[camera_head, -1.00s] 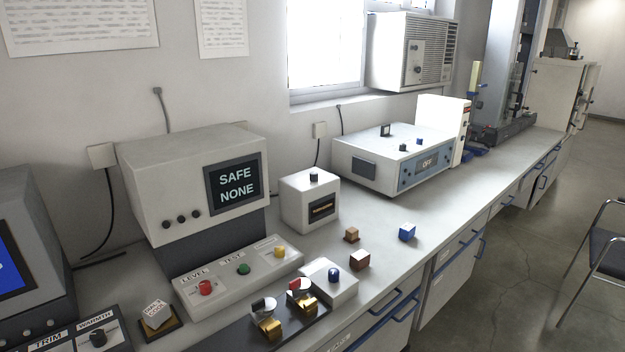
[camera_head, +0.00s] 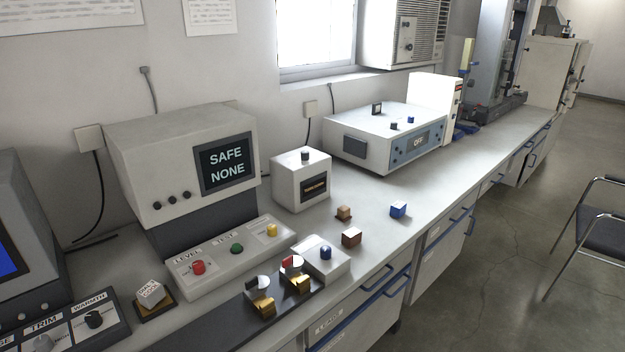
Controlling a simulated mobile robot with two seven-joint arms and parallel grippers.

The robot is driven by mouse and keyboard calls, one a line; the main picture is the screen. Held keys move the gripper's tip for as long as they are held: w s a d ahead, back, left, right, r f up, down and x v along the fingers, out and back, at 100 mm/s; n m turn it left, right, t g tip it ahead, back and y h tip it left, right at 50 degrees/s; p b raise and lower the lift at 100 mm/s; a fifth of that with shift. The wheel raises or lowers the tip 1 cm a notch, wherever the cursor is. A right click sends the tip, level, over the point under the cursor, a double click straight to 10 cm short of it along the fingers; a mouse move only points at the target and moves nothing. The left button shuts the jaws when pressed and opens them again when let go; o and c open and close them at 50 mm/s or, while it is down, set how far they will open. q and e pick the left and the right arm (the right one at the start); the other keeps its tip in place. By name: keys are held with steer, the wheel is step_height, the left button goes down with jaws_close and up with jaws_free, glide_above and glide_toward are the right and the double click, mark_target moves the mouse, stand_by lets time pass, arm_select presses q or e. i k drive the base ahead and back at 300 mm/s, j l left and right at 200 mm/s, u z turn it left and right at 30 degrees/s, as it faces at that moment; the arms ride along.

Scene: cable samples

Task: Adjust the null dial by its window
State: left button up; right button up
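A small white box (camera_head: 290,182) stands on the bench right of the large display unit. It has a dark knob (camera_head: 305,156) on its top and a dark window (camera_head: 314,189) with small amber marks on its front. It looks like the null dial and its window, but no label is legible and the marks are too small to read. Neither of my grippers is in view, and nothing touches the box.
The display unit (camera_head: 130,135) reads "SAFE NONE"; its panel (camera_head: 187,286) has red, green and yellow knobs. A blue-knobbed box (camera_head: 328,267) and brass-ended fixtures stand in front. Small cubes (camera_head: 351,238) lie right.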

mark_target(305, 154)
steer(key=l+u, duration=0.1)
steer(key=u, duration=0.35)
steer(key=l+u, duration=0.1)
steer(key=u, duration=0.3)
steer(key=l+u, duration=0.15)
steer(key=u, duration=0.3)
steer(key=l+u, duration=0.35)
steer(key=k+l+u, duration=0.1)
steer(key=l+u, duration=0.2)
steer(key=l, duration=0.2)
steer(key=k+l+u, duration=0.1)
steer(key=l, duration=0.2)
steer(key=k+l+u, duration=0.1)
steer(key=l, duration=0.2)
steer(key=k+l, duration=0.15)
steer(key=l+u, duration=0.05)
steer(key=l, duration=0.05)
